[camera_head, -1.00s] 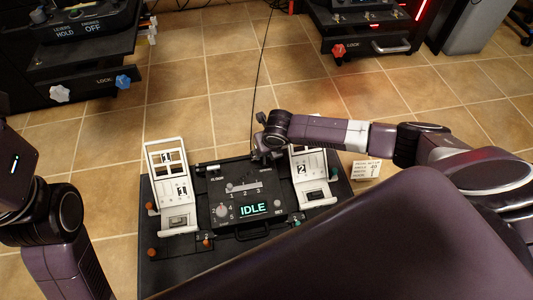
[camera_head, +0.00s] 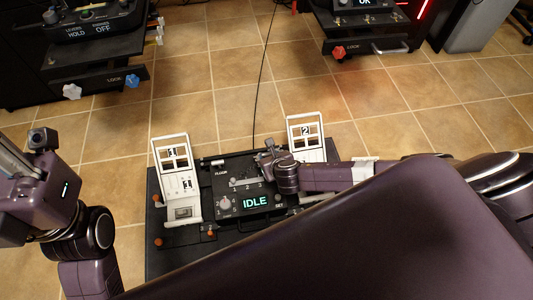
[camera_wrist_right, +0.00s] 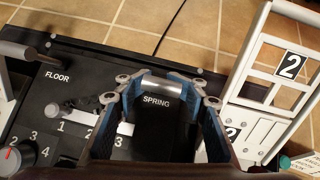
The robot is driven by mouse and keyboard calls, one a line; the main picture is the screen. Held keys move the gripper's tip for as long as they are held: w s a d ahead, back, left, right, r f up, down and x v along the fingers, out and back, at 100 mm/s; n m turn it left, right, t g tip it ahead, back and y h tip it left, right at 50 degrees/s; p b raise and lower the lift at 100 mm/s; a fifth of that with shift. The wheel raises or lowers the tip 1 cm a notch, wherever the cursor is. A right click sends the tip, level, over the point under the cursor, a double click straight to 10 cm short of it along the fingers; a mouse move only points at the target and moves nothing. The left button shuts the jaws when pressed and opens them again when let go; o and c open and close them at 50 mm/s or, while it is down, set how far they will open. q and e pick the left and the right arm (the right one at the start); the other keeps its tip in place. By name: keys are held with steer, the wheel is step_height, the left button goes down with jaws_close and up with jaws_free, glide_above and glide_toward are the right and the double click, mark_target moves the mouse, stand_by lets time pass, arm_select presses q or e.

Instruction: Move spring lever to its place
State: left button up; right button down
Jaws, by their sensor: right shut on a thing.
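The spring lever (camera_wrist_right: 160,90) shows as a short silver bar over the SPRING label on the black panel (camera_head: 222,182). My right gripper (camera_wrist_right: 161,88) is shut on this bar, with one fingertip at each end of it. In the head view my right gripper (camera_head: 268,153) is at the top right of the panel, and its wrist hides the lever there. My left arm stands at the left edge, with its gripper end (camera_head: 40,140) away from the panel; its fingers cannot be made out.
The panel has a small slide lever (camera_wrist_right: 54,110) by the numbers, a dial (camera_wrist_right: 14,158), a FLOOR lever (camera_wrist_right: 14,50) and a green IDLE display (camera_head: 255,202). White frames 1 (camera_head: 176,180) and 2 (camera_head: 306,136) flank it.

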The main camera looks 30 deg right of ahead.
steer(key=shift+d, duration=0.3)
steer(key=c, duration=1.8)
jaws_free()
steer(key=shift+c, duration=0.2)
steer(key=o, duration=0.5)
steer(key=shift+o, duration=0.8)
steer(key=shift+a, duration=0.15)
steer(key=shift+s, duration=0.1)
steer(key=v, duration=1.2)
steer(key=shift+a, duration=0.1)
